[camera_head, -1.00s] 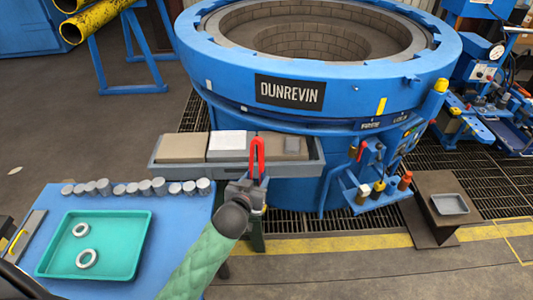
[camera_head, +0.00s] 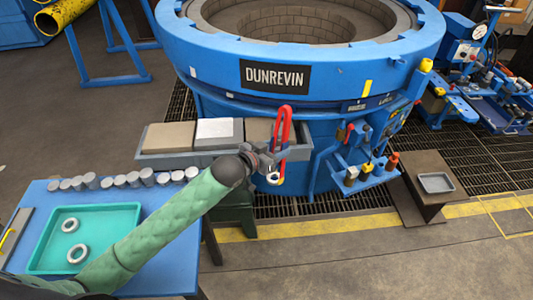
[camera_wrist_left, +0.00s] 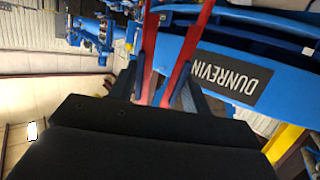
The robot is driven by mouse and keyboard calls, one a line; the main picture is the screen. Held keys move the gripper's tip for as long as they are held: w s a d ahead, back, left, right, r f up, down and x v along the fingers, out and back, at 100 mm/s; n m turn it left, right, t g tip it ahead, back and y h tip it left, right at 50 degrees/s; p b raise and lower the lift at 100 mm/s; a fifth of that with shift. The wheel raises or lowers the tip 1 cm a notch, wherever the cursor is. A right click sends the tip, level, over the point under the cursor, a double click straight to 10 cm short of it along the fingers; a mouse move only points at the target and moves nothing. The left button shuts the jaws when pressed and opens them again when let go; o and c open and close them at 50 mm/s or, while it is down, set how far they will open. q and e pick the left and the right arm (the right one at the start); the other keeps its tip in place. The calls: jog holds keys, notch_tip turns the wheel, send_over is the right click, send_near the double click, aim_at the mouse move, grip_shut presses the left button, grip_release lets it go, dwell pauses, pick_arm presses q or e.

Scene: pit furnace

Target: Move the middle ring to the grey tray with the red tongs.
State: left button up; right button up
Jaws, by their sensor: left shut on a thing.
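My left gripper (camera_head: 264,157) is shut on the red tongs (camera_head: 286,125), in front of the furnace. The wrist view also shows the red tongs (camera_wrist_left: 179,70) between my fingers (camera_wrist_left: 165,85). A small metal ring (camera_head: 273,178) shows at the lower end of the tongs, apparently held by them; the exact grip is too small to tell. Two other rings, one (camera_head: 70,225) behind the other (camera_head: 77,253), lie in the teal tray (camera_head: 118,212) on the blue table. The grey tray (camera_head: 436,183) sits on a low brown stand at the right. My right gripper is not in view.
The blue round furnace (camera_head: 210,75) fills the back middle. A grey shelf (camera_head: 150,158) with blocks juts out from it. A blue tool rack (camera_head: 345,180) stands between the tongs and the brown stand (camera_head: 450,203). Several metal cylinders (camera_head: 90,180) line the blue table (camera_head: 172,252).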

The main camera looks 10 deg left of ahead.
pick_arm(q)
jog(key=w+d+r+m+g+h, duration=0.4)
jog(key=w+d+m+g+h, duration=0.1)
jog(key=d, duration=0.4)
jog(key=shift+w+d+m+g+h, duration=0.15)
jog(key=shift+w+m+g+h, duration=0.15)
jog(key=shift+w+m+g, duration=0.35)
dwell(0.4)
jog(key=shift+w+r, duration=0.15)
jog(key=shift+w, duration=0.05)
